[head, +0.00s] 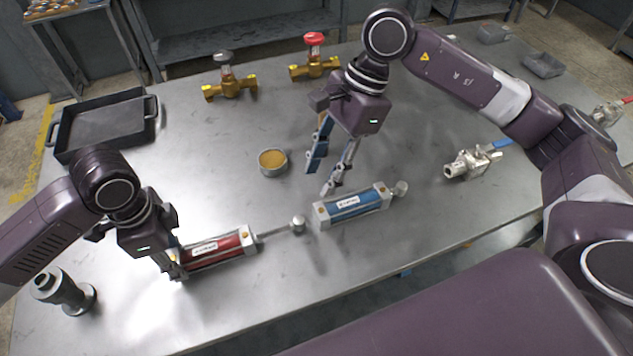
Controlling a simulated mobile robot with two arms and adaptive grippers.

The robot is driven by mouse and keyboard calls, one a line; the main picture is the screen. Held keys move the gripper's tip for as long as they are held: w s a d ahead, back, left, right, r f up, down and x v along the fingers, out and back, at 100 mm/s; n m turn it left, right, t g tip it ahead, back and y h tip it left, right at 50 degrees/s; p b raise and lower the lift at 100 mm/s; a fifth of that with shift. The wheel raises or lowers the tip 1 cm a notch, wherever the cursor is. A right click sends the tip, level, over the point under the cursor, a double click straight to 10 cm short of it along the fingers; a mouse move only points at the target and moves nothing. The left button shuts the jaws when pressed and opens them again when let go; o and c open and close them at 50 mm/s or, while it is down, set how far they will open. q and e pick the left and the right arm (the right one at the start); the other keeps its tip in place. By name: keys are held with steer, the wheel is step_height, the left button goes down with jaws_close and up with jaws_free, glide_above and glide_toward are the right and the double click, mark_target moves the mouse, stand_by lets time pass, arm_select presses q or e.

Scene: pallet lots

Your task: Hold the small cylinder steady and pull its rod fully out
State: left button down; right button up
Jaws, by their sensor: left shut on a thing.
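A red cylinder (215,250) lies on the metal table at front left. Its thin rod (274,231) sticks out to the right and ends in a round knob (298,223). My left gripper (176,268) is shut on the red cylinder at its left end; the fingers partly hide that end. A blue cylinder (352,206) lies to the right, with its knob (400,188) close to its right end and little rod showing. My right gripper (321,182) is open and empty, fingers pointing down, behind the blue cylinder's left end. The two cylinders look close in size.
A round tin (272,161) stands mid-table. Two brass valves (230,88) (314,69) stand at the back. A black tray (62,133) is at back left, a dark pipe fitting (65,292) at front left, and a steel valve (472,162) at right.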

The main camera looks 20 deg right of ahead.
stand_by(0.3)
arm_select(q)
steer(key=c, duration=1.2)
jaws_free()
steer(key=shift+c, duration=0.2)
